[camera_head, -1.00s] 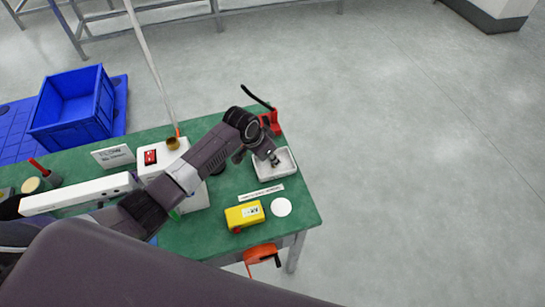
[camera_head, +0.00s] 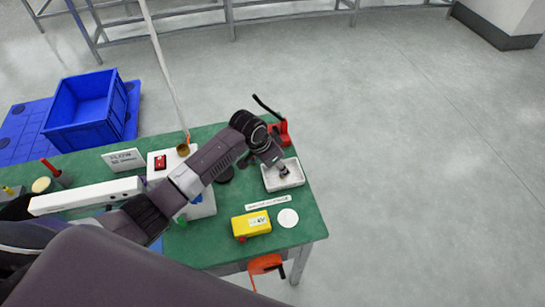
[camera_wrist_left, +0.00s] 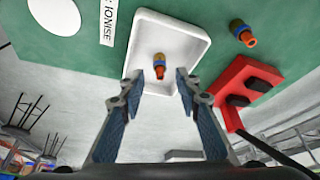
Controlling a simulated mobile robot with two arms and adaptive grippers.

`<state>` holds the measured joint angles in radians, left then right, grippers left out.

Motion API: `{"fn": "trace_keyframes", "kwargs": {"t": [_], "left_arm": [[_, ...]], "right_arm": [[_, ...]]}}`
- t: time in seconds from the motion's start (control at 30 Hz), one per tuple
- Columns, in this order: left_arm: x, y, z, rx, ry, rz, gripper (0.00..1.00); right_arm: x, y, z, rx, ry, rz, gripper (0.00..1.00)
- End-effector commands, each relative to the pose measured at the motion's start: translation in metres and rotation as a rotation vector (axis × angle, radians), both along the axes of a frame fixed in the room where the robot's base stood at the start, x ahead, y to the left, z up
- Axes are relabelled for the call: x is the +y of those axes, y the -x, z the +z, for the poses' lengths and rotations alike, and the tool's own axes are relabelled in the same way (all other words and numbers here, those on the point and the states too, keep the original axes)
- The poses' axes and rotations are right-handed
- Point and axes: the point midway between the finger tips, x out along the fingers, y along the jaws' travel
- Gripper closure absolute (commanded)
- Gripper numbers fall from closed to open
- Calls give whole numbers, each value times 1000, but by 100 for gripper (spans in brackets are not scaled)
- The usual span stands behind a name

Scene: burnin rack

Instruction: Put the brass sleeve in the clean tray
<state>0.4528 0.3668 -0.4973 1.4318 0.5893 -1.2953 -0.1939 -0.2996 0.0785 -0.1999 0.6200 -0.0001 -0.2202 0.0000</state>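The white tray (camera_head: 295,184) sits near the right end of the green bench. In the left wrist view, the tray (camera_wrist_left: 196,42) holds a small orange-brown brass-looking sleeve (camera_wrist_left: 159,66) with a blue-green band. A similar banded piece (camera_wrist_left: 242,33) lies outside the tray on the green surface. My left gripper (camera_wrist_left: 158,75) is open over the tray. Its two fingers stand on either side of the sleeve with gaps, not closed on it. In the head view my left gripper (camera_head: 282,170) covers part of the tray, and the sleeve is too small to make out. My right gripper is not in view.
A red holder (camera_head: 281,134) with a black rod stands behind the tray. A label strip (camera_head: 267,202), a white disc (camera_head: 288,218) and a yellow box (camera_head: 251,225) lie in front. A white box (camera_head: 163,166) and blue crate (camera_head: 86,111) are to the left.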

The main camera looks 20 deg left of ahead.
Motion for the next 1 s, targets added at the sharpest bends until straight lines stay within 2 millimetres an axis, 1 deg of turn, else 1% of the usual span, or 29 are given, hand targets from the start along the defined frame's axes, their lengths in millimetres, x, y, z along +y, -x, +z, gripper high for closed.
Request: {"fn": "trace_keyframes", "kwargs": {"t": [0.3,0.5,0.7,1.0], "left_arm": [[13,18,53,-4,-2,-1,69],[19,27,79,-2,-1,-1,69],[20,31,88,1,-1,0,69],[20,31,89,1,-1,0,69]], "right_arm": [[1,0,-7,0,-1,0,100],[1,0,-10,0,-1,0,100],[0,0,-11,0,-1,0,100],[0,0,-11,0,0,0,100]]}}
